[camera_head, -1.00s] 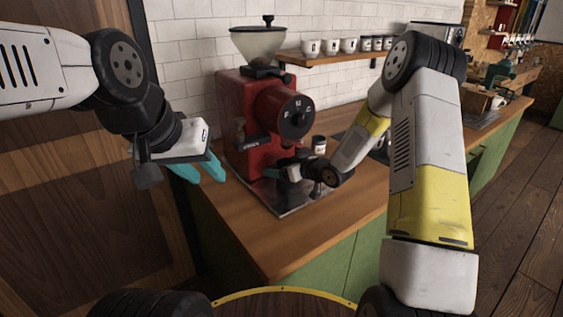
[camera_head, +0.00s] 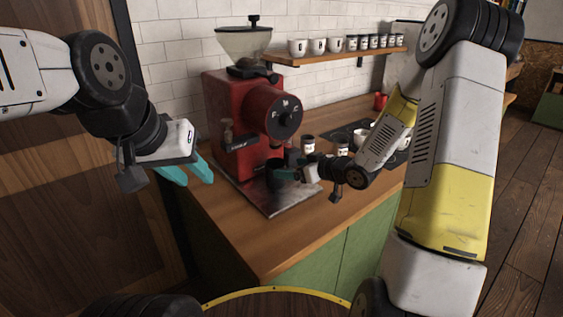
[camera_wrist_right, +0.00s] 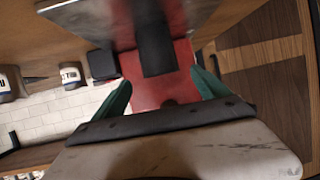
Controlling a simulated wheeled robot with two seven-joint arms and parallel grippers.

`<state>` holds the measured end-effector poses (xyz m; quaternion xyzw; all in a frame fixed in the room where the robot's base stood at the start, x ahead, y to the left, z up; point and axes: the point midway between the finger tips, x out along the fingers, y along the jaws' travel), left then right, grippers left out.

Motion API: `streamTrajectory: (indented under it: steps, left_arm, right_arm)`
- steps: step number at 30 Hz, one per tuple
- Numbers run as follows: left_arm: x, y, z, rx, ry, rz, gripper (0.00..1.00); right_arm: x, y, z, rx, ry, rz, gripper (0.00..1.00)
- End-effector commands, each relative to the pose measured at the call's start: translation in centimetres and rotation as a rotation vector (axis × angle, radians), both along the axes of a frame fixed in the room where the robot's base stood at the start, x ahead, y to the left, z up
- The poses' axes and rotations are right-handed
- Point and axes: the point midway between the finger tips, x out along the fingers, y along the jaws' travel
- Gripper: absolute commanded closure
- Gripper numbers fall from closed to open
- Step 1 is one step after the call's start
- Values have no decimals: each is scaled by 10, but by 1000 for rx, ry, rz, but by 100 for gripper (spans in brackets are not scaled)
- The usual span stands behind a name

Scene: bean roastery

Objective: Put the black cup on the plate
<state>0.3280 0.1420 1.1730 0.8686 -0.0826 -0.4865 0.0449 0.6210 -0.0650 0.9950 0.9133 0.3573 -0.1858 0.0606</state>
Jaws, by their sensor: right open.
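A dark cylinder that looks like the black cup (camera_head: 275,170) stands on the metal tray (camera_head: 285,203) under the red grinder. It also shows in the right wrist view (camera_wrist_right: 155,45), ahead of and between the fingers. My right gripper (camera_head: 284,174) is beside it, and in the right wrist view its teal fingers (camera_wrist_right: 162,88) are spread with nothing gripped. My left gripper (camera_head: 197,181) hangs left of the counter with its teal fingers apart and empty. I cannot clearly make out a separate plate; part of the counter is behind my right arm.
The red grinder (camera_head: 240,115) stands close behind my right gripper. Labelled jars (camera_head: 308,145) stand right of it, near a black mat (camera_head: 345,131) with white ware (camera_head: 360,136). A wall shelf (camera_head: 335,56) holds cups and jars. The counter's near left part (camera_head: 250,245) is clear.

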Motion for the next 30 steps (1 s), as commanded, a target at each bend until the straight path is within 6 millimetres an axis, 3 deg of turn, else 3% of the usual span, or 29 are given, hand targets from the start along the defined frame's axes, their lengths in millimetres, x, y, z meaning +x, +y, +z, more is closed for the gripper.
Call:
streamTrajectory:
  steps: [4,7,11,14,17,21,27,30]
  left_arm:
    - [0,0,0,0,0,0,64]
    - [0,0,0,0,0,0,64]
    - [0,0,0,0,0,0,64]
    - [0,0,0,0,0,0,64]
    - [0,0,0,0,0,0,64]
    - [0,0,0,0,0,0,64]
    - [0,0,0,0,0,0,64]
    - [0,0,0,0,0,0,64]
  right_arm:
    - [-3,-10,10,-30,0,-22,15]
    - [-1,-25,28,-110,10,-90,15]
    - [-11,-60,69,-246,52,-248,15]
    - [-35,-86,103,-313,111,-379,15]
    - [-73,-104,132,-335,190,-493,15]
    - [-143,-113,161,-301,325,-598,15]
    - [-240,-96,177,-197,516,-610,15]
    - [-271,-85,178,-158,580,-586,15]
